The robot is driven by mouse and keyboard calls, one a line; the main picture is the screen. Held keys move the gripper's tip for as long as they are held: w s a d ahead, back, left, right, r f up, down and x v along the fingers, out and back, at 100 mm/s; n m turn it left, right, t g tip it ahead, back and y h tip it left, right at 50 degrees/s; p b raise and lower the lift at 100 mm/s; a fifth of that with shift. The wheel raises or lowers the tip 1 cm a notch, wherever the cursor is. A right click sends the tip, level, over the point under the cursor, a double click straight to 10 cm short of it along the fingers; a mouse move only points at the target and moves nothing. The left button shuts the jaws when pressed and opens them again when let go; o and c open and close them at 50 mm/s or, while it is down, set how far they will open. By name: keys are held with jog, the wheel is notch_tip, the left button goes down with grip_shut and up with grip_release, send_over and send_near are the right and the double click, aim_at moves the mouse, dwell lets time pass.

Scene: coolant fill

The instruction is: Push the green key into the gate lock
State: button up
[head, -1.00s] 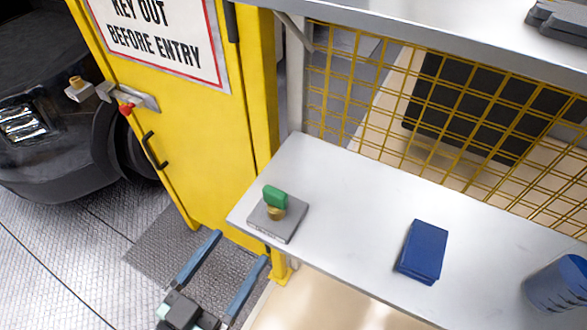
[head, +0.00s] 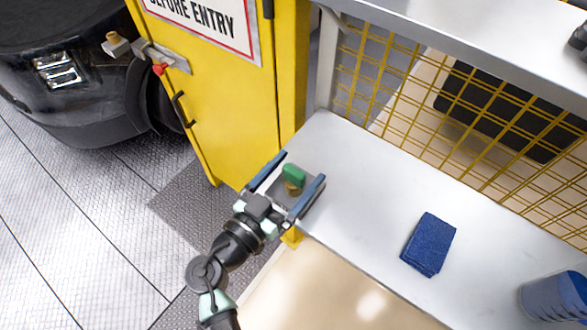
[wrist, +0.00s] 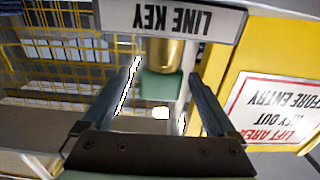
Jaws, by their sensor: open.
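The yellow gate (head: 225,110) is at the upper left. A metal latch (head: 160,58) with a red knob and a brass-coloured piece (head: 117,44) sits at its left edge.
A blue cloth-like pad (head: 428,244) lies mid-shelf and a blue cup-like container (head: 553,298) stands at the right. Yellow mesh (head: 400,105) closes the shelf's back. An upper shelf (head: 480,40) hangs above. A dark vehicle (head: 70,90) stands behind the gate.

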jog(key=shift+p+x, duration=0.3)
jog(key=shift+x, duration=1.2)
grip_shut()
jog(key=shift+r, duration=0.15)
